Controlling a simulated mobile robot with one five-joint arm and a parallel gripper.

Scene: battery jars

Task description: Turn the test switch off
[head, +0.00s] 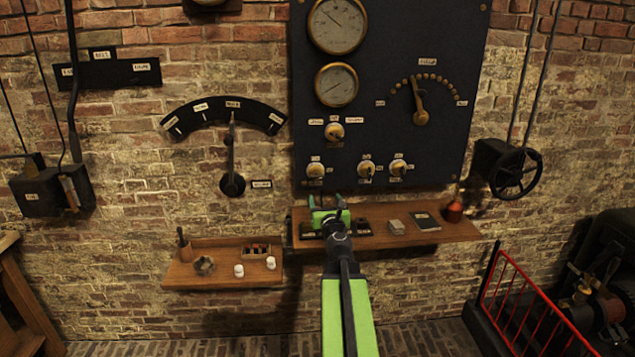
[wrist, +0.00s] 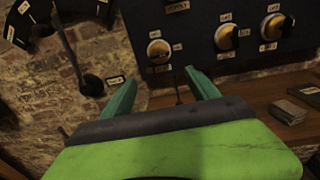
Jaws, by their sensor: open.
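The dark panel (head: 390,90) on the brick wall carries several brass switches. One (head: 334,131) sits below the gauges. A lower row has a left (head: 316,170), a middle (head: 366,168) and a right (head: 398,167) switch. The small labels are too blurred to tell which is the test switch. My gripper (head: 329,213) is in front of the shelf, below the lower left switch. In the wrist view its green jaws (wrist: 160,88) are spread and empty, with the left switch (wrist: 158,50) just beyond and above them. The middle (wrist: 228,36) and right (wrist: 275,26) switches are to the right.
A wooden shelf (head: 450,232) under the panel holds a notebook (head: 426,221), a small stack (head: 395,226) and a copper pot (head: 453,211). A lower shelf (head: 215,281) holds white jars. A large lever (head: 231,160) is left; a handwheel (head: 516,174) is right.

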